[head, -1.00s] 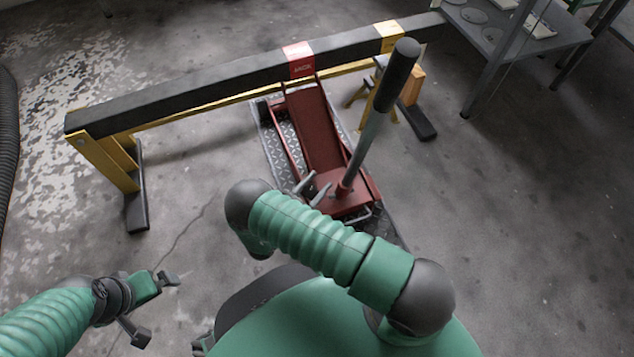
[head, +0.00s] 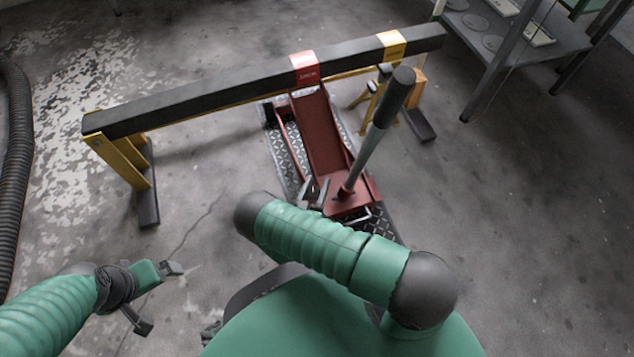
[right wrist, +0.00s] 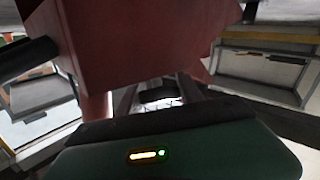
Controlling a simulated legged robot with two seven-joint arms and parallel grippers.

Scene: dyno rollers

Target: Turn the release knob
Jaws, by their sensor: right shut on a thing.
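The red floor jack (head: 322,130) stands under a long padded beam, with its long handle (head: 370,150) leaning up to the right. My right gripper (head: 314,190) is at the left side of the jack's near end, close to the handle's foot. Its fingers are shut on a small dark piece, which I take as the release knob (right wrist: 158,96), seen between them under the red body in the right wrist view. In the head view the knob is hidden by the fingers. My left gripper (head: 158,298) is open and empty above the floor at lower left.
The black beam (head: 220,92) on yellow legs crosses behind and over the jack. A diamond-plate mat (head: 287,160) lies under the jack. A grey shelf (head: 500,45) stands at upper right, and a black hose (head: 15,170) lies at far left.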

